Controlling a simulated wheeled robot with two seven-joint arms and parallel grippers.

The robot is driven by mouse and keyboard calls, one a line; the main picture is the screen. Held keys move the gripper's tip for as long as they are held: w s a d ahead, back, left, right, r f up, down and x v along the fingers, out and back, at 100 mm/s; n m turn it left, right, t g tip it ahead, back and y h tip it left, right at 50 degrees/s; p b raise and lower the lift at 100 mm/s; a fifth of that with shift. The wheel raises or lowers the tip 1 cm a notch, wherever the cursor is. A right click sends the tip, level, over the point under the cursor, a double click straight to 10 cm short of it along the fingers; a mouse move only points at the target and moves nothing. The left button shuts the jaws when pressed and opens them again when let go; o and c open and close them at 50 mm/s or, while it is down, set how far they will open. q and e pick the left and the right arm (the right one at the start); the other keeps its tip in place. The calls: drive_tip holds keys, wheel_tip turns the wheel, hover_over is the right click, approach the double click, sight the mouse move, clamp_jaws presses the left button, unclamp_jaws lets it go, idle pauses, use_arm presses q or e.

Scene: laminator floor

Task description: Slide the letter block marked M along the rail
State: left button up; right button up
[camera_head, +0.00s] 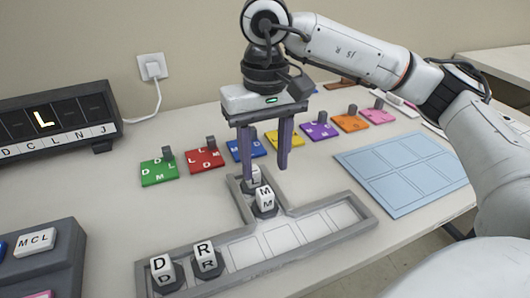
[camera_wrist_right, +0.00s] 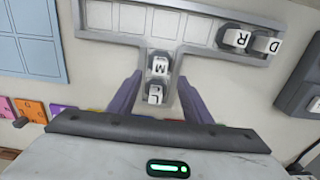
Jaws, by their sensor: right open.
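The white letter block marked M (camera_head: 265,200) stands in the short stem of the grey T-shaped rail (camera_head: 360,205), close to where the stem meets the long track. A block marked L (camera_head: 254,174) stands right behind it, partly hidden by my gripper. My right gripper (camera_head: 264,176) is open and points down over the stem, with its purple fingers apart. In the right wrist view, the M block (camera_wrist_right: 159,65) and L block (camera_wrist_right: 155,94) lie between the two fingers (camera_wrist_right: 160,76). I cannot tell whether a finger touches either block. My left gripper is not in view.
Blocks D (camera_head: 163,270) and R (camera_head: 206,258) stand at the left end of the long track; its slots to the right are empty. Coloured letter tiles (camera_head: 205,160) line the back. A blue gridded panel (camera_head: 400,170) lies right, and a display showing L (camera_head: 45,118) stands left.

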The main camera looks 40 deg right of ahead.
sight(265, 191)
wheel_tip(265, 191, down, 9)
idle(0.4)
clamp_jaws()
